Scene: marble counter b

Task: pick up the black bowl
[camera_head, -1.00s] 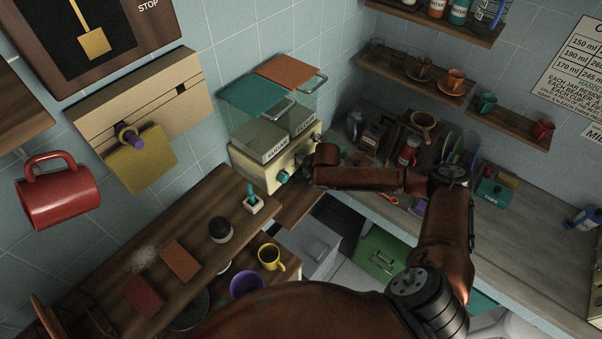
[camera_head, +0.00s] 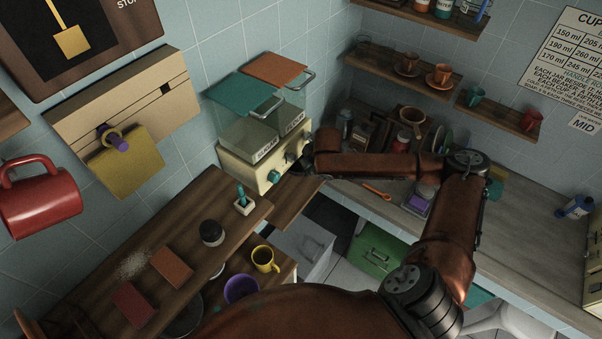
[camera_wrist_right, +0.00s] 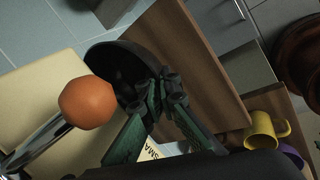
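The black bowl (camera_wrist_right: 108,62) is in the right wrist view, a dark round shape beside the edge of a wooden board. My right gripper (camera_wrist_right: 164,90) has its green fingers drawn together at the bowl's near rim, which appears pinched between the tips. The fingers cover part of the bowl. In the head view the right gripper (camera_head: 302,162) is small and dark beside the cream dispenser, and the bowl is hard to separate from it. My left gripper is not in view.
The cream dispenser (camera_head: 240,152) stands close to the right gripper. An orange ball on a metal rod (camera_wrist_right: 87,102) is close to the fingers. A yellow mug (camera_head: 263,259) and purple cup (camera_head: 240,288) stand on a lower board. The counter (camera_head: 535,235) has free room at right.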

